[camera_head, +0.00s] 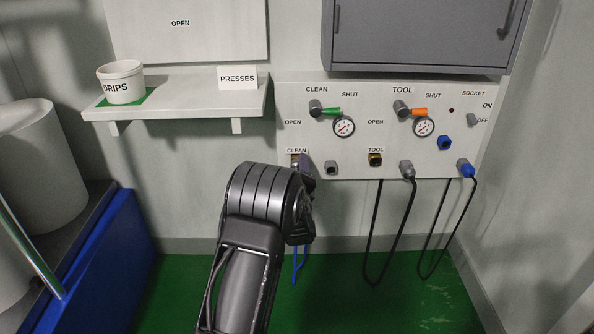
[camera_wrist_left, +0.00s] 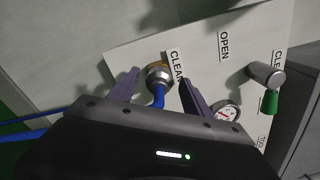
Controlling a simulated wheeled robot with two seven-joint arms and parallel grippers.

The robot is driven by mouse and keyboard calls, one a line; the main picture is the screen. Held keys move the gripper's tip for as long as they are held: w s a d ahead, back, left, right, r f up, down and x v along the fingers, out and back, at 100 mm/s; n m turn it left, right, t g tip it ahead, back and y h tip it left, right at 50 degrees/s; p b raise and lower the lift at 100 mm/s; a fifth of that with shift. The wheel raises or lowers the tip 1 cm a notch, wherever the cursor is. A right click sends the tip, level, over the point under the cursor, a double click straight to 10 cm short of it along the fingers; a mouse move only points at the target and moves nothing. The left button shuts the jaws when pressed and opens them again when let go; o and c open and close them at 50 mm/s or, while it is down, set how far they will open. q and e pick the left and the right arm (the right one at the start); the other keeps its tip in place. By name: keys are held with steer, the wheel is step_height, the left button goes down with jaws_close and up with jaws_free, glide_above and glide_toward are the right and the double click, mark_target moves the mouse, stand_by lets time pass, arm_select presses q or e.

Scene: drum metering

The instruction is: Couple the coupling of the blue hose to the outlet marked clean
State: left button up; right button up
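The blue hose (camera_head: 298,262) hangs below my left gripper (camera_head: 304,164) in the head view. The two purple fingers stand apart, one on each side of the coupling, with gaps showing, so my left gripper is open. In the head view my arm and gripper hide the coupling and most of the outlet under the CLEAN label (camera_head: 297,150). My right gripper is not in view.
The panel (camera_head: 350,100) carries a green-handled valve (camera_head: 325,111), an orange-handled valve (camera_head: 411,110), gauges, the TOOL outlet (camera_head: 375,159) and two plugged dark leads. A grey cabinet (camera_head: 420,35) overhangs it. A shelf (camera_head: 185,98) with a drip pot (camera_head: 121,82) is at left.

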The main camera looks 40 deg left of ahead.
arm_select(q)
steer(key=shift+s, duration=0.1)
steer(key=shift+s+d, duration=0.2)
steer(key=shift+d, duration=0.05)
steer(key=p+v, duration=0.2)
steer(key=v, duration=0.5)
stand_by(1.4)
